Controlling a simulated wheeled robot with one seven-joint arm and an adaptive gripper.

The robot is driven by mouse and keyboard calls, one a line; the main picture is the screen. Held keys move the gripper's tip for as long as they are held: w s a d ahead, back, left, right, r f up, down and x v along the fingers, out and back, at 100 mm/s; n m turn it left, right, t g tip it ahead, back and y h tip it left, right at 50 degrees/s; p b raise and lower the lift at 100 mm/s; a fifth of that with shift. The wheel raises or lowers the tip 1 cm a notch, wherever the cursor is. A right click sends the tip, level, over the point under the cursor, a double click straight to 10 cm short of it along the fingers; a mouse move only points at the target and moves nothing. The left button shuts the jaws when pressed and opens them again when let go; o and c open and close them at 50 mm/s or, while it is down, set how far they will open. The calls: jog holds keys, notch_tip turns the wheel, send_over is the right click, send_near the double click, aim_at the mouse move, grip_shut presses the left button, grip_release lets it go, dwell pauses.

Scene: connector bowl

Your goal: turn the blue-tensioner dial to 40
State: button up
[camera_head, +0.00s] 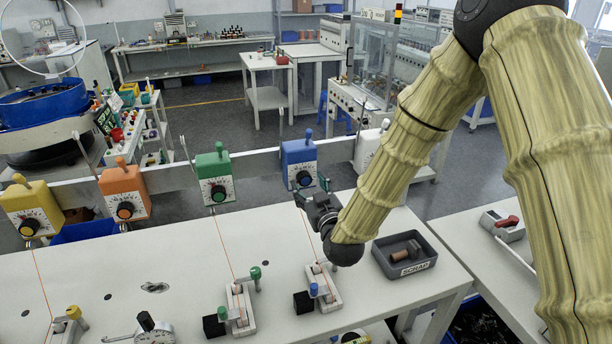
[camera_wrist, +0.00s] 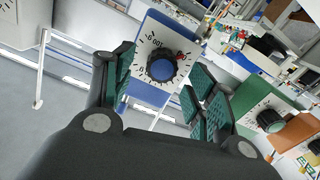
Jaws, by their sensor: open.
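The blue tensioner (camera_head: 299,152) hangs on the rail behind the white table. Its dial (camera_head: 304,178) has a dark knob with a blue cap. The dial also shows in the wrist view (camera_wrist: 157,67), on a white numbered scale plate tilted in the picture. A red mark shows at the upper right of the knob; I cannot tell the exact reading. My gripper (camera_head: 312,190) is in front of the blue tensioner, just below and right of the dial. In the wrist view my gripper (camera_wrist: 160,90) is open, its green-padded fingers apart on either side of the dial. It holds nothing.
Green (camera_head: 214,165), orange (camera_head: 123,180) and yellow (camera_head: 28,200) tensioners hang to the left, and a white one (camera_head: 368,148) to the right, partly behind my arm. A grey scrap tray (camera_head: 415,267) sits on the table. Thin orange wires run down to the table fixtures.

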aim_at(306, 181)
jog(key=shift+w+a+r+p, duration=0.15)
jog(key=shift+w+a+p, duration=0.05)
jog(key=shift+w, duration=0.2)
jog(key=shift+w+a+r+p, duration=0.1)
jog(key=shift+w+a+p, duration=0.1)
jog(key=shift+w, duration=0.2)
jog(key=shift+w+a+f, duration=0.2)
jog(key=shift+w, duration=0.4)
jog(key=shift+s, duration=0.1)
jog(key=shift+c, duration=0.4)
jog(key=c, duration=0.9)
